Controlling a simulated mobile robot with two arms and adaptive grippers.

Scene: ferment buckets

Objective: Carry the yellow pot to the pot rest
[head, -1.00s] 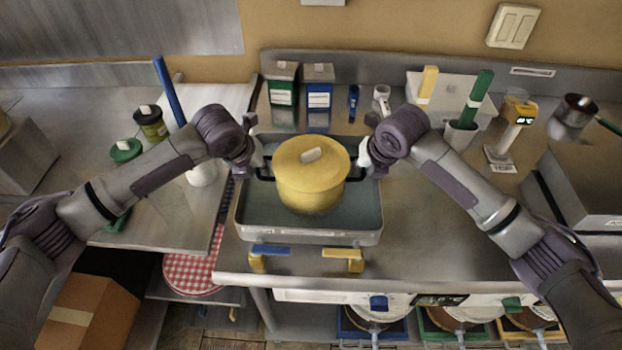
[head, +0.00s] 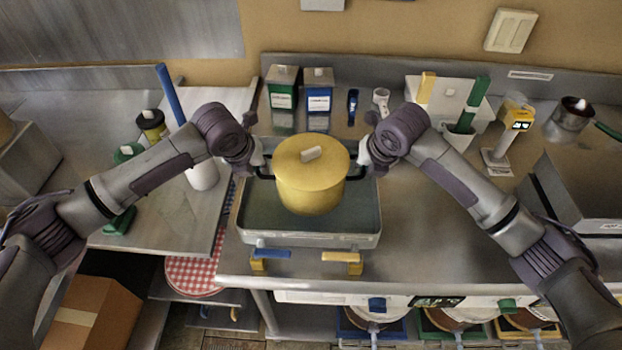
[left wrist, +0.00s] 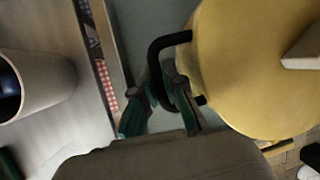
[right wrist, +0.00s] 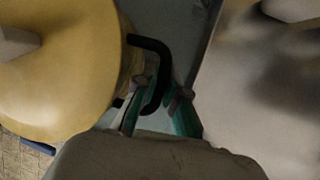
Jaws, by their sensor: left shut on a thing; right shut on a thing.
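The yellow pot (head: 311,188), with a lid and black side handles, is upright over a grey rectangular basin (head: 308,240). My left gripper (head: 258,164) is shut on the pot's left handle, and the left wrist view shows its fingers (left wrist: 165,97) around the black handle (left wrist: 155,60). My right gripper (head: 365,162) is shut on the right handle; the right wrist view shows its fingers (right wrist: 158,100) on that handle (right wrist: 155,45). The pot seems to hang above the basin floor, but its underside is hidden. I cannot tell which thing is the pot rest.
Green and blue canisters (head: 318,92) stand behind the basin. A scale-like device (head: 508,135) and a saucepan (head: 568,118) are at right. A red checked round pad (head: 192,277) lies lower at left. Blue and yellow brackets (head: 342,258) sit at the counter's front edge.

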